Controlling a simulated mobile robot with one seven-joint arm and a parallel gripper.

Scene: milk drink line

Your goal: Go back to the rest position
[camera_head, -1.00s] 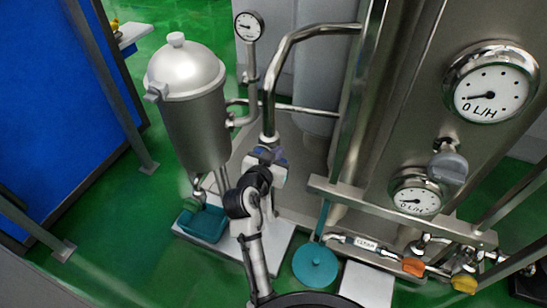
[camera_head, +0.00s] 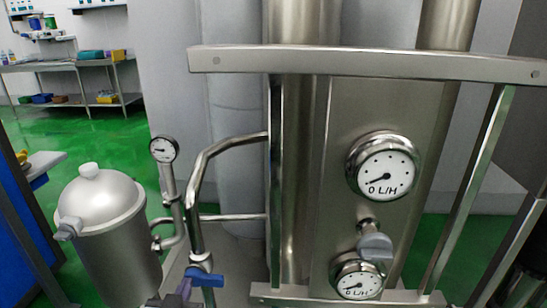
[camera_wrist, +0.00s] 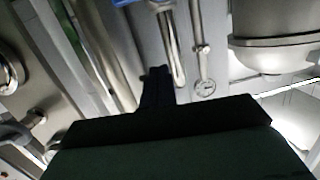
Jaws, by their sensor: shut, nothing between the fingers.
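My gripper (camera_wrist: 157,78) shows in the wrist view as a dark shape with its fingers together and nothing between them. In the head view, only a small part of my arm's end shows at the bottom edge, close to a blue valve handle (camera_head: 204,277) on the bent steel pipe (camera_head: 195,205). In the wrist view, a blue piece of that handle (camera_wrist: 128,2) shows at the top edge, beyond the fingertips and apart from them. Most of my arm is out of the head view.
The lidded steel tank (camera_head: 105,225) stands left of the pipe, with a small gauge (camera_head: 163,149) between. A steel panel with a large dial (camera_head: 383,168) and a lower dial (camera_head: 358,280) fills the right. A far bench (camera_head: 75,65) stands at upper left; green floor (camera_head: 105,130) is open before it.

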